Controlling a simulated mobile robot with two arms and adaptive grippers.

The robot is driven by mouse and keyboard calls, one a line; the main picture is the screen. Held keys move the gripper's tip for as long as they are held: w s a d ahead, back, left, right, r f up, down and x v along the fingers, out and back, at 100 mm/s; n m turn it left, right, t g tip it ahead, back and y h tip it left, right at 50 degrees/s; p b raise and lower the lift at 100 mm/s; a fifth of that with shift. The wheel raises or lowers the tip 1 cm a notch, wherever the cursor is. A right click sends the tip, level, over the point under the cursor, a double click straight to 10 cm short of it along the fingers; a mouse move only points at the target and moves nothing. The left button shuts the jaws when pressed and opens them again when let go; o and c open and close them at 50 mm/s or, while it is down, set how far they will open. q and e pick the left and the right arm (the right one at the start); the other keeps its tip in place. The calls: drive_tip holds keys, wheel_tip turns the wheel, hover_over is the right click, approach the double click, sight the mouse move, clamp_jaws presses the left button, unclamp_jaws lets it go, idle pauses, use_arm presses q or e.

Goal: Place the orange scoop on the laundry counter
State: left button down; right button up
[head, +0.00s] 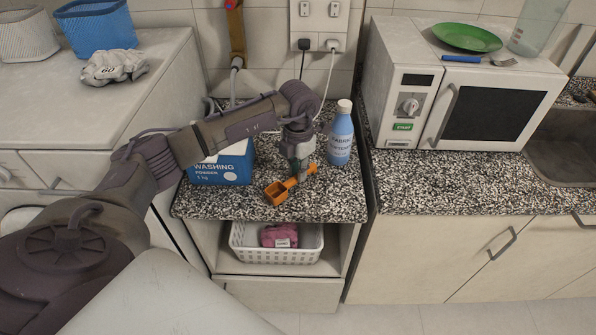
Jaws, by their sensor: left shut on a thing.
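The orange scoop (277,191) is at the middle of the speckled laundry counter (225,206), near its front. My left gripper (296,173) reaches in from the left and points down, shut on the orange scoop. The scoop's bowl sticks out to the lower left of the gripper, and its handle runs to the upper right. The scoop is at or just above the counter surface; I cannot tell whether it touches. The gripper covers part of the handle. My right gripper is not in view.
A blue and white washing powder box (222,167) stands left of the gripper, partly behind my arm. A blue softener bottle (341,137) stands close on the right. A white basket (245,250) sits on the shelf below. A microwave (480,100) is farther right.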

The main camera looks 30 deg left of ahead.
use_arm(q)
drive_tip(key=shift+f, duration=0.1)
drive_tip(key=c, duration=1.5)
unclamp_jaws()
drive_tip(key=o, duration=0.4)
drive_tip(key=shift+r, duration=0.25)
wheel_tip(320, 180, up, 12)
drive_tip(key=b, duration=0.2)
drive_tip(key=shift+b, duration=0.4)
drive_tip(key=shift+f, duration=0.15)
